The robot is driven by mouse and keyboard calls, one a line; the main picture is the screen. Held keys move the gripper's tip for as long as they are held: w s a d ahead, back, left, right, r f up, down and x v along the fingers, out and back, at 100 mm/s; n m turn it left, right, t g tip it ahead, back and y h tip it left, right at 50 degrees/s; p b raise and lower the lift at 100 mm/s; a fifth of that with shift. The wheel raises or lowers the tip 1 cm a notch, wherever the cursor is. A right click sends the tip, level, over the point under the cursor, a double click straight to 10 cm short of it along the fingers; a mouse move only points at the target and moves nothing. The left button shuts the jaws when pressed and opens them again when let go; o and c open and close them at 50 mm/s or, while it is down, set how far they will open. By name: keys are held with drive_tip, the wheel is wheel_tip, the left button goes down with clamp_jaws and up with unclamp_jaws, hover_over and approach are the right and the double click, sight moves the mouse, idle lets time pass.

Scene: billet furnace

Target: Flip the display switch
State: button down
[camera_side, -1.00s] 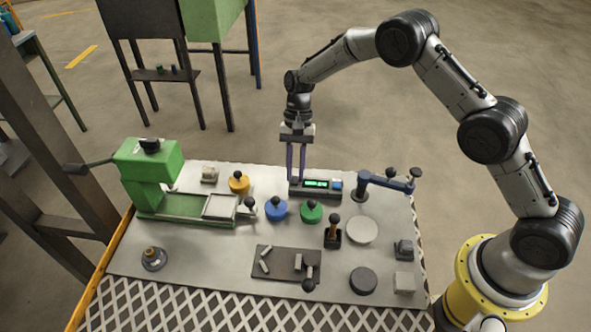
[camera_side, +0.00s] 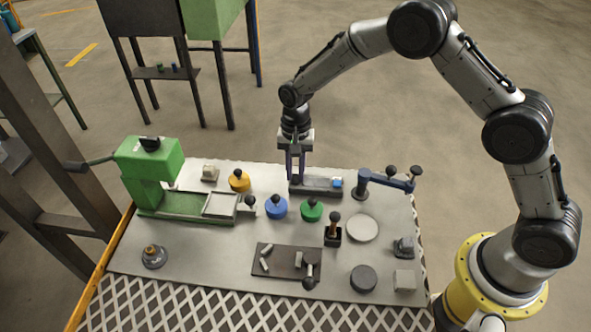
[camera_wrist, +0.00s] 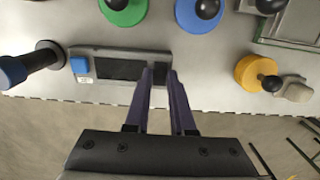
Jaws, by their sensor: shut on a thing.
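The display (camera_side: 322,193) is a low grey box on the table, with a dark, unlit screen and a blue button (camera_side: 337,182) at its right end. In the wrist view, the display (camera_wrist: 118,53) has the blue button (camera_wrist: 80,66) on its left. My gripper (camera_side: 296,179) is down at the display's left end. In the wrist view, my gripper (camera_wrist: 161,72) has its two purple fingers close together at the display's right end. It is shut on the display switch, which the fingertips hide.
A blue-black lever stand (camera_side: 385,180) is right of the display. Green (camera_side: 311,211), blue (camera_side: 276,208) and yellow (camera_side: 239,181) knobbed pieces stand nearby. A green machine (camera_side: 155,175) fills the table's left side.

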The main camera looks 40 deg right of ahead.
sight(296, 175)
drive_tip(key=c, duration=0.8)
unclamp_jaws()
drive_tip(key=shift+o, duration=0.2)
wheel_tip(296, 175, up, 14)
drive_tip(key=shift+w+d, duration=0.3)
drive_tip(key=shift+w, duration=0.05)
drive_tip(key=shift+f, duration=0.1)
